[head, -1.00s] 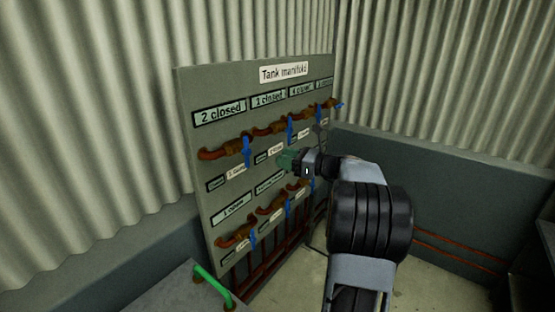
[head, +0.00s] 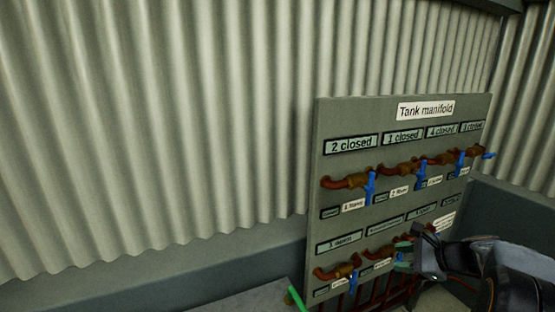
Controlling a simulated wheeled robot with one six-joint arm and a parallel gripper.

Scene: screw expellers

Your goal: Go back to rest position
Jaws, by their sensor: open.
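My gripper (head: 404,253) is at the lower right in the head view, in front of the lower row of the tank manifold panel. Its greenish fingertips are apart with nothing seen between them. It overlaps the lower valves in the picture, and I cannot tell whether it touches one. My arm reaches in from the right edge and hides the lower right of the panel. The tank manifold panel (head: 343,114) is grey, with two rows of brown pipes and blue valve handles.
The upper left handle (head: 370,187) hangs down; the upper right handle (head: 488,156) points sideways. A corrugated wall (head: 150,120) stands behind. A grey surface (head: 245,301) with a green rail (head: 297,299) lies at the bottom, left of my arm.

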